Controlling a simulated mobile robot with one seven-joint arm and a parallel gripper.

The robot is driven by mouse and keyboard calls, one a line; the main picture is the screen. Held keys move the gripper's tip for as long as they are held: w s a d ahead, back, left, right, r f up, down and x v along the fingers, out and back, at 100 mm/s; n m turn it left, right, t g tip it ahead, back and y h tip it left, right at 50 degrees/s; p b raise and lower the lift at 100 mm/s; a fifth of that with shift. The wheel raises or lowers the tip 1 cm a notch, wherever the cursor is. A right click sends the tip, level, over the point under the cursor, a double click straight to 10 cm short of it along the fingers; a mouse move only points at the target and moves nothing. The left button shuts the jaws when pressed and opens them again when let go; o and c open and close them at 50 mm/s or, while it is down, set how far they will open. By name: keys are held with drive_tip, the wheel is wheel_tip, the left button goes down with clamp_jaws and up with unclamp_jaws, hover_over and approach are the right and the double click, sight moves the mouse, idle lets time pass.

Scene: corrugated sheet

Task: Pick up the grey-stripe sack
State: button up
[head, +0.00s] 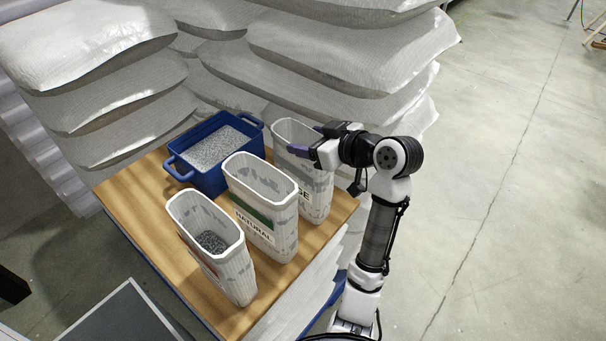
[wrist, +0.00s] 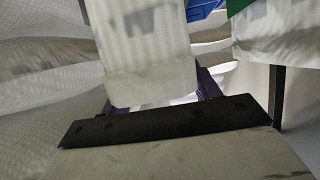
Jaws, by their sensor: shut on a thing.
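A tall white open-topped sack (head: 312,196) is at the right end of the row on the wooden table. Dark letters ending in "GE" show low on its front; my gripper hides its upper front, so I cannot tell its stripe colour. My gripper (head: 309,141) reaches in from the right and is shut on this sack near its top. In the wrist view the sack (wrist: 148,60) fills the space between my purple fingers. It looks upright; I cannot tell whether its base touches the table.
A green-striped sack (head: 262,215) marked "NATURAL" stands close by on the left. Another open sack (head: 222,268) holding grey granules stands nearer the front. A blue crate (head: 180,172) of pale granules sits behind. Big white sacks (head: 340,50) are stacked behind the table (head: 130,205). Floor at right is clear.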

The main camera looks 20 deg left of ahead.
drive_tip(key=shift+c, duration=1.2)
drive_tip(key=shift+r, duration=0.2)
wheel_tip(320, 180, up, 20)
drive_tip(key=b, duration=0.1)
drive_tip(key=shift+f, duration=0.2)
